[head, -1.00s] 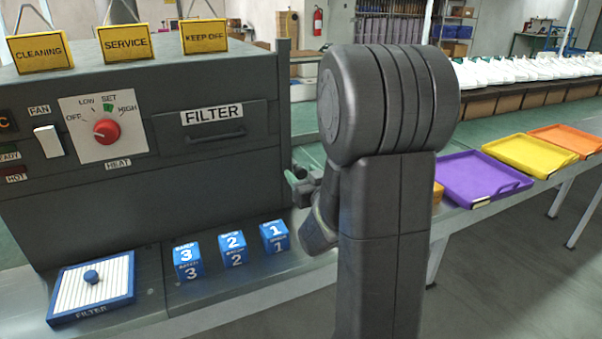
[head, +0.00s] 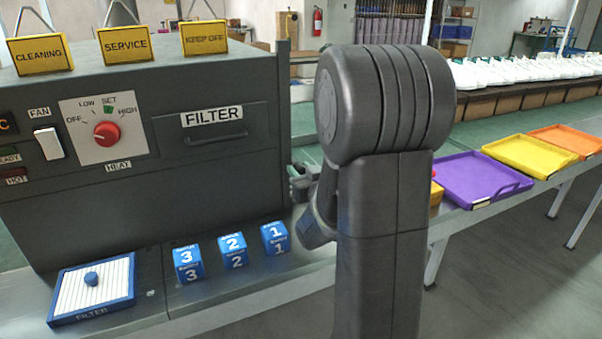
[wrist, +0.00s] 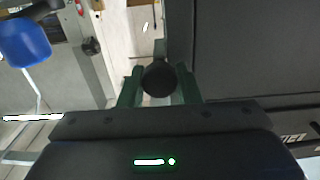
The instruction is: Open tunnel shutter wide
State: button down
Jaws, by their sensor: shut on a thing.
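In the wrist view, my gripper (wrist: 159,88) has its two green fingers on either side of a round dark knob (wrist: 159,76) and is shut on it. A dark grey panel (wrist: 240,50), which seems to be the tunnel shutter or the tunnel's end, fills the upper right beside the knob. In the head view, the dark grey tunnel (head: 130,200) stands at left, with an upright dark edge (head: 284,110) at its right end. My gripper shows only in part there, just right of that end, mostly behind my arm. How far the shutter stands open cannot be told.
Blue numbered blocks (head: 233,251) and a blue-framed filter (head: 92,287) lie on the ledge before the tunnel. Purple (head: 475,178), yellow (head: 527,154) and orange (head: 566,138) trays stand on the line at right. White shoes (head: 510,72) line the back.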

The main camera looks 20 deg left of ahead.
notch_tip(320, 180, up, 18)
jog(key=p, duration=0.8)
jog(key=shift+r, duration=0.2)
jog(key=c, duration=1.1)
grip_release()
jog(key=shift+o, duration=0.2)
jog(key=shift+f, duration=0.1)
jog(key=v, duration=1.3)
jog(key=shift+s+d, duration=0.25)
jog(key=shift+s, duration=0.05)
